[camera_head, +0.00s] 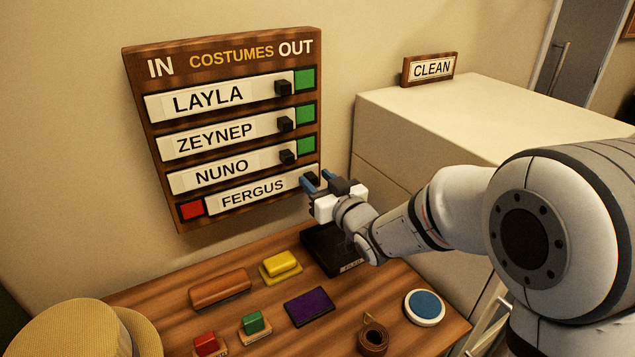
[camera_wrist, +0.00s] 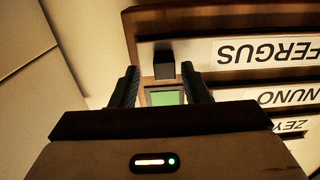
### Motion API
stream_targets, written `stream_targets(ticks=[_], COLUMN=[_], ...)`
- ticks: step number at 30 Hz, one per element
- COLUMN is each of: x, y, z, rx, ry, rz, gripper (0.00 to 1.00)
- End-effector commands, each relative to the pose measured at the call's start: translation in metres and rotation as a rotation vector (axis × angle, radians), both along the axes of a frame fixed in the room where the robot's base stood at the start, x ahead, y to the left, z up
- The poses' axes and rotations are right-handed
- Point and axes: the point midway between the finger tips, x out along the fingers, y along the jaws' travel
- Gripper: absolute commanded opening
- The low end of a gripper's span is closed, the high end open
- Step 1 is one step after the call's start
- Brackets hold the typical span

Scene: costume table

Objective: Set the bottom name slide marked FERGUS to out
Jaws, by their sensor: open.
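The brown name board (camera_head: 140,130) hangs on the wall, marked IN at left and OUT at right. Its bottom slide, FERGUS (camera_head: 240,198), sits toward the OUT side, with a red square (camera_head: 191,210) bare at its left end. FERGUS also shows upside down in the wrist view (camera_wrist: 262,52). Its dark knob (camera_wrist: 164,62) is at the slide's OUT end. My gripper (camera_wrist: 160,76) is open, with one finger on each side of the knob; whether they touch it I cannot tell. In the head view my gripper (camera_head: 318,182) is at the board's lower right edge.
The LAYLA (camera_head: 208,98), ZEYNEP (camera_head: 215,136) and NUNO (camera_head: 222,171) slides sit toward IN, with green squares at right. Below, the wooden table (camera_head: 150,300) holds coloured blocks, a dark pad, a tape roll and a hat. A cabinet (camera_head: 450,105) with a CLEAN sign (camera_head: 431,69) stands at right.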

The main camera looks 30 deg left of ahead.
Motion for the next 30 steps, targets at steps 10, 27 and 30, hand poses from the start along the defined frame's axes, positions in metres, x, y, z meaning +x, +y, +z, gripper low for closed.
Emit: stream_targets(ticks=[10,27,30], x=[-0.015,-0.041,-0.041], y=[-0.025,-0.067,-0.067], z=[-0.002,0.0,0.0], rx=[-0.001,0.0,0.0], ry=[-0.001,0.0,0.0], rz=[0.001,0.001,0.001], gripper=[0.42,0.42,0.42])
